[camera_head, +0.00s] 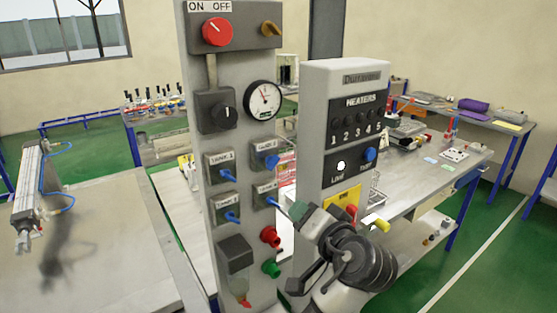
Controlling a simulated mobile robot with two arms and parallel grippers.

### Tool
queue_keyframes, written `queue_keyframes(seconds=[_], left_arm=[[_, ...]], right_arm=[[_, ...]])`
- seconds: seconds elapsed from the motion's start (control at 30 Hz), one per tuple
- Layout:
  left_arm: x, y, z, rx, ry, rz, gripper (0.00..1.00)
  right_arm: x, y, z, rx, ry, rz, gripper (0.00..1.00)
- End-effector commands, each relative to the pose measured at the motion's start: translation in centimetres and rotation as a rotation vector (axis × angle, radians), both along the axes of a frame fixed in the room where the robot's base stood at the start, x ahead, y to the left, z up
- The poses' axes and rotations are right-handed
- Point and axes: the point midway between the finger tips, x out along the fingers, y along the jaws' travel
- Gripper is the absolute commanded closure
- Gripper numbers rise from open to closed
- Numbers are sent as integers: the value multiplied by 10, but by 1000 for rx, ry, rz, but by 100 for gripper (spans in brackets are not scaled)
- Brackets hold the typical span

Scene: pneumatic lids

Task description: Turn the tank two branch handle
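A tall grey panel (197,145) carries several small labelled valves with blue handles. The upper left handle (227,175) sits under a label that seems to read TANK 1. Other blue handles are at upper right (272,162), lower left (232,217) and lower right (273,201). The other labels are too small to read, so I cannot tell which is the tank two branch handle.
The panel also has a red knob (217,32), gauge (263,99), red button (270,237) and green button (271,268). The heater panel (346,80) stands close on the right.

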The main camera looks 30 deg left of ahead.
Motion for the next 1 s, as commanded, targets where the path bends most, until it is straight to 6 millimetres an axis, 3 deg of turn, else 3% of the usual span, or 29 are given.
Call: queue_keyframes(seconds=[0.03, 0.1, 0.23, 0.37, 0.8, 1.0], left_arm=[[3, -4, 26, 40, -50, 39, 68], [2, -7, 49, 84, -95, 83, 68], [1, -9, 70, 123, -137, 128, 68], [4, 0, 75, 131, -141, 137, 68], [33, 72, 75, 131, -136, 135, 68], [40, 88, 72, 127, -138, 134, 68]], right_arm=[[0, 1, 0, 1, 0, 0, 68], [0, 1, 0, 1, 0, 0, 68], [0, 1, 1, 1, 0, 1, 68], [0, 1, 8, 1, 0, 1, 68], [0, -1, 48, -1, 0, 3, 68], [0, -2, 54, -3, 1, 4, 68]])
